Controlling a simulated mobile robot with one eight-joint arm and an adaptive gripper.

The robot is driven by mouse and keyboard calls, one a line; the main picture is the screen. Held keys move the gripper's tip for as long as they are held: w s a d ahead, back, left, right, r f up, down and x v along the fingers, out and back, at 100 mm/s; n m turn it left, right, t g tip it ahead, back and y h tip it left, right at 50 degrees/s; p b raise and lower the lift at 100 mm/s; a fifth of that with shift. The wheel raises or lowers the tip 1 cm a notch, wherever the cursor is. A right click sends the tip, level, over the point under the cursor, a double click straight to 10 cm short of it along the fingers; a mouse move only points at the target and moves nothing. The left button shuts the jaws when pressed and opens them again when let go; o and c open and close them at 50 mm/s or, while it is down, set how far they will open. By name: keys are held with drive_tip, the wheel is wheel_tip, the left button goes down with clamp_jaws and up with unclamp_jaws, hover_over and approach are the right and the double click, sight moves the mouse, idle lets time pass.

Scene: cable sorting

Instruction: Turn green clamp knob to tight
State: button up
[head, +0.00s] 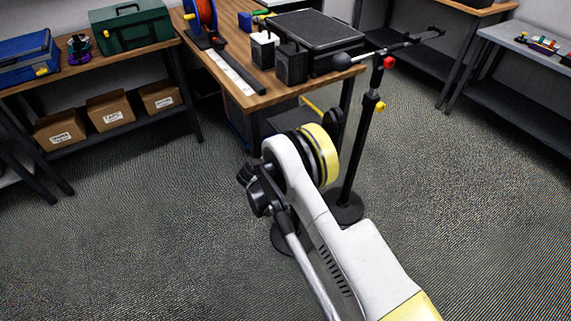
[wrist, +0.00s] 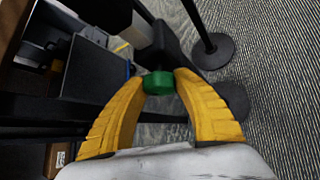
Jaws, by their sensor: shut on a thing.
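A green clamp knob (wrist: 158,83) shows in the middle of the wrist view, in front of a dark clamp body (wrist: 166,45). My gripper (wrist: 159,84) has its two yellow fingers on either side of the knob, shut on it. I cannot tell the knob's turn angle; no tight mark is visible. In the head view my white and yellow arm reaches toward the table's near right corner and hides the gripper and the green knob.
A wooden table (head: 245,98) holds a black case (head: 312,30), small black speakers and a cable reel (head: 201,15). A black stand (head: 361,145) with red and yellow knobs rises just right of my arm. Open carpet lies to the left and right.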

drive_tip(key=m+t+y, duration=0.1)
drive_tip(key=m+t, duration=0.1)
drive_tip(key=t, duration=0.2)
drive_tip(key=shift+m, duration=0.4)
idle(0.4)
drive_tip(key=o, duration=1.2)
drive_tip(key=shift+c, duration=0.2)
